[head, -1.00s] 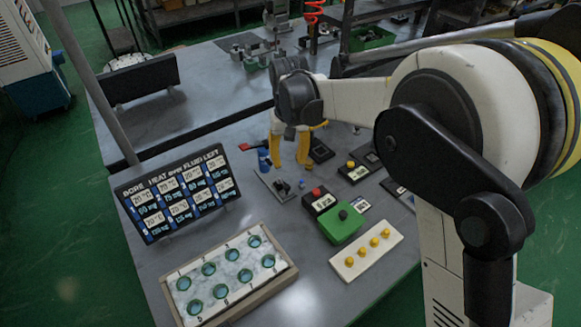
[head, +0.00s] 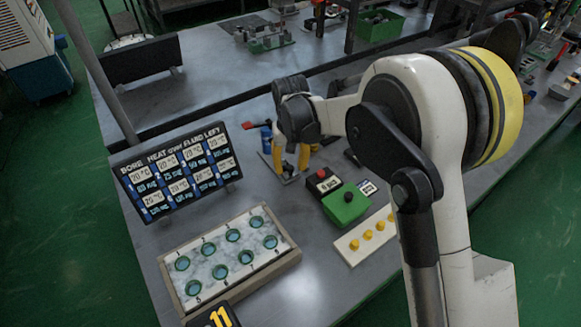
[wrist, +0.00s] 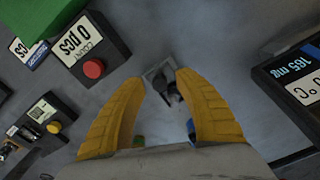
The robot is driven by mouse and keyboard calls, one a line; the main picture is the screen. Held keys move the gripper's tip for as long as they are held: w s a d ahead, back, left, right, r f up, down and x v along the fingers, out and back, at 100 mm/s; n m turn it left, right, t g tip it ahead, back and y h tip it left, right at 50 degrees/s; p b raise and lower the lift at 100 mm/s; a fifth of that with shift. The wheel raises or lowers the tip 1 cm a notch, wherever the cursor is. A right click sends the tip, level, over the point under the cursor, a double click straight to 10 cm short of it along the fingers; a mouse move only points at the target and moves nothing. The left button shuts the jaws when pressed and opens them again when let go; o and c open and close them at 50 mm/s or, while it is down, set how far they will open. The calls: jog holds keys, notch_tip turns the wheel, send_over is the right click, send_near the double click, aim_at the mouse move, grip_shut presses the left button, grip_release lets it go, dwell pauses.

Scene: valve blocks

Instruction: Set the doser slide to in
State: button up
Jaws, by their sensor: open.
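A small metal plate (head: 288,180) with a dark upright part lies on the grey bench. It looks like the doser slide, but I read no label on it and cannot tell its setting. My gripper (head: 291,166) points down over it with its yellow fingers open and apart. In the wrist view, the plate with its dark part (wrist: 172,92) shows between the fingertips of my gripper (wrist: 159,78). The fingers partly hide it in the head view. I cannot tell whether a finger touches the dark part.
A black counter box with a red button (wrist: 93,68) and a green box with a black knob (head: 346,204) stand close by. A display panel (head: 178,172), a tray with several round wells (head: 228,255) and a white strip with yellow knobs (head: 354,244) surround them.

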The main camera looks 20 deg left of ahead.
grip_shut()
jog(key=shift+w+a+r+p, duration=0.1)
jog(key=shift+w+a+p, duration=0.15)
jog(key=shift+w+a, duration=0.75)
jog(key=shift+w+a+p, duration=0.25)
jog(key=shift+w+a, duration=0.55)
jog(key=shift+a, duration=0.3)
grip_release()
jog(key=shift+w+a, duration=0.1)
jog(key=shift+a, duration=0.05)
notch_tip(320, 180, up, 12)
